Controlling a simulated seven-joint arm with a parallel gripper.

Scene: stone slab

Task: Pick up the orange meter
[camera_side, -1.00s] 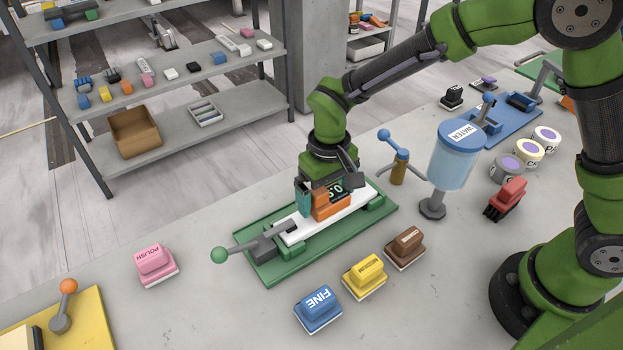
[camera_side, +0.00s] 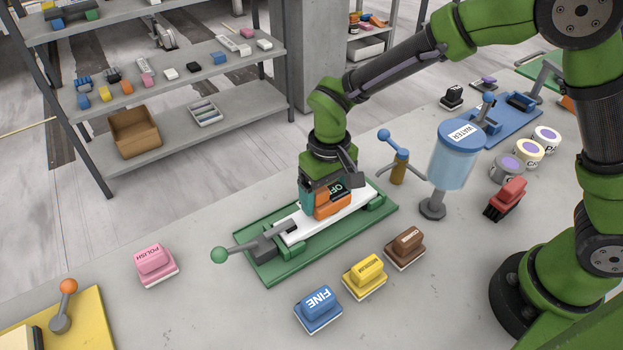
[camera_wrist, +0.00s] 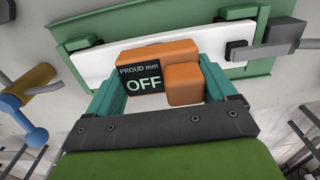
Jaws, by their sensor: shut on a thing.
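The orange meter (camera_side: 333,204) is between the teal fingers of my gripper (camera_side: 322,196), above or on the white slab (camera_side: 297,229) in the green clamp fixture (camera_side: 262,258). In the wrist view, the two teal fingers (camera_wrist: 163,82) are shut on either side of the meter (camera_wrist: 183,84). Its dark display reads "PROUD mm OFF". I cannot tell for sure whether a small gap separates its underside from the slab.
A blue-topped water tank (camera_side: 455,160) and a blue-handled tap (camera_side: 398,165) stand to the right. Blue FINE (camera_side: 318,308), yellow (camera_side: 365,276) and brown (camera_side: 405,248) blocks sit in front. A pink POLISH block (camera_side: 156,264) is left; bare table surrounds it.

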